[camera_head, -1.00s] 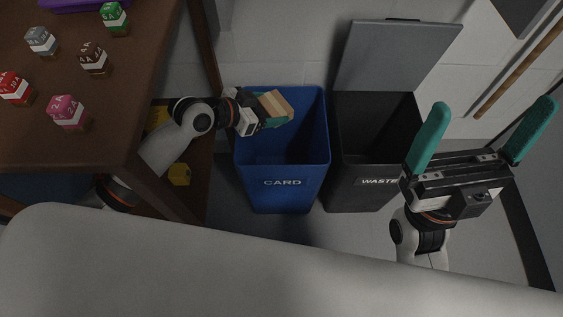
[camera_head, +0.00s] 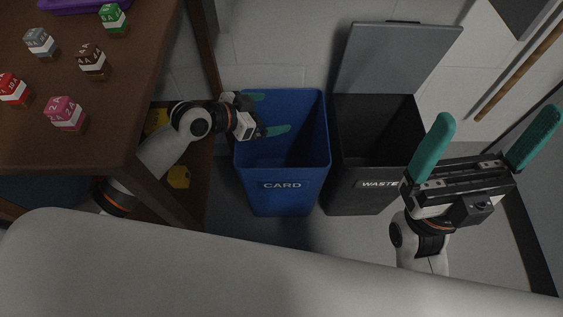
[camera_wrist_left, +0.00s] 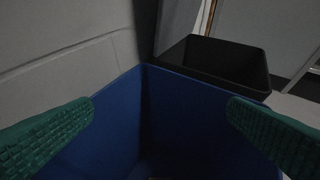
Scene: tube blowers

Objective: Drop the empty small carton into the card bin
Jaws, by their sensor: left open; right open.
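The blue card bin (camera_head: 283,196), with a CARD label on its front, stands on the floor to the right of the table. My left gripper (camera_head: 268,113) is open and empty over the bin's mouth. Its two green fingers show apart in the left wrist view (camera_wrist_left: 160,118), with the blue bin walls (camera_wrist_left: 150,90) between and below them. The small carton is not visible in either current view; the bin's bottom is dark and hidden.
A dark waste bin (camera_head: 350,196) with its lid raised stands right beside the card bin and shows in the left wrist view (camera_wrist_left: 225,62). The brown table (camera_head: 105,130) at left holds several coloured small boxes and a purple tray (camera_head: 80,4). A wooden pole (camera_head: 520,70) leans at right.

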